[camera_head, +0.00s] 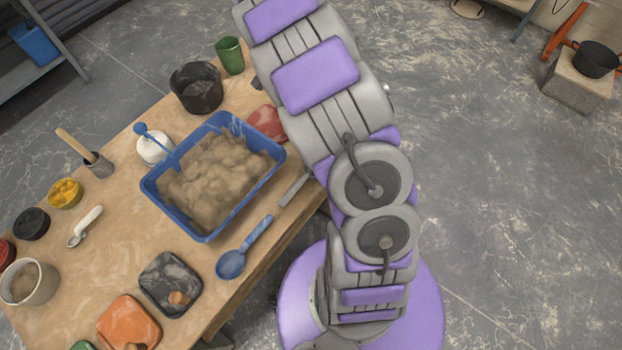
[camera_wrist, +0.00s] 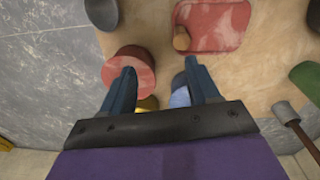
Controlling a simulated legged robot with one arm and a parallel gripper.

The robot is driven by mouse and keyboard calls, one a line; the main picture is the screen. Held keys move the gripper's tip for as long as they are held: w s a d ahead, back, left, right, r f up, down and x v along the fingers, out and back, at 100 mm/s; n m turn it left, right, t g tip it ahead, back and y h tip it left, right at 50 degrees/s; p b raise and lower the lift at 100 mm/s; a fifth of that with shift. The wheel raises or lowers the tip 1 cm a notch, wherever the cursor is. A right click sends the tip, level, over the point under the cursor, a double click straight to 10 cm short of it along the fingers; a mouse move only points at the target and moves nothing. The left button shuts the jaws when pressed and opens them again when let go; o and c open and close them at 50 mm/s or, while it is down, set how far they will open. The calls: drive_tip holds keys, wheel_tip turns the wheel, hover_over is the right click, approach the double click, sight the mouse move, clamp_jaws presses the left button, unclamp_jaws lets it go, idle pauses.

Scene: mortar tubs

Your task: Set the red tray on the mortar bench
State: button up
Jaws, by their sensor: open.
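A flat red tray (camera_wrist: 214,24) with rounded corners lies on a tan surface at the top of the wrist view. A small brown knob-like piece (camera_wrist: 182,40) is at its left edge. My gripper (camera_wrist: 160,66) is open, its two dark blue fingers apart with nothing held between them; the tray is beyond the fingertips. In the head view a red piece (camera_head: 267,122) lies on the mortar bench (camera_head: 115,205) behind the blue tub, partly hidden by my arm; I cannot tell if it is the same tray. My gripper is outside the head view.
A blue tub (camera_head: 182,213) of mortar stands mid-bench. A black bucket (camera_head: 197,98), green cup (camera_head: 230,56), blue scoop (camera_head: 232,264), black tray (camera_head: 160,275) and orange tray (camera_head: 118,328) surround it. In the wrist view a round red object (camera_wrist: 130,66) is near the left finger.

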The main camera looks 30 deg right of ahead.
drive_tip(key=s+a+r+n, duration=0.2)
drive_tip(key=s+a+r, duration=0.1)
drive_tip(key=s+r, duration=0.5)
drive_tip(key=s+a+r+n, duration=0.1)
drive_tip(key=s+a+n, duration=0.2)
drive_tip(key=s, duration=0.6)
drive_tip(key=s+a+r+n+g, duration=0.1)
drive_tip(key=s+a+n, duration=0.3)
drive_tip(key=s, duration=0.6)
drive_tip(key=s+a+r+n, duration=0.3)
drive_tip(key=s+a, duration=0.2)
drive_tip(key=s, duration=0.4)
drive_tip(key=shift+s+n, duration=0.15)
drive_tip(key=shift+n, duration=0.15)
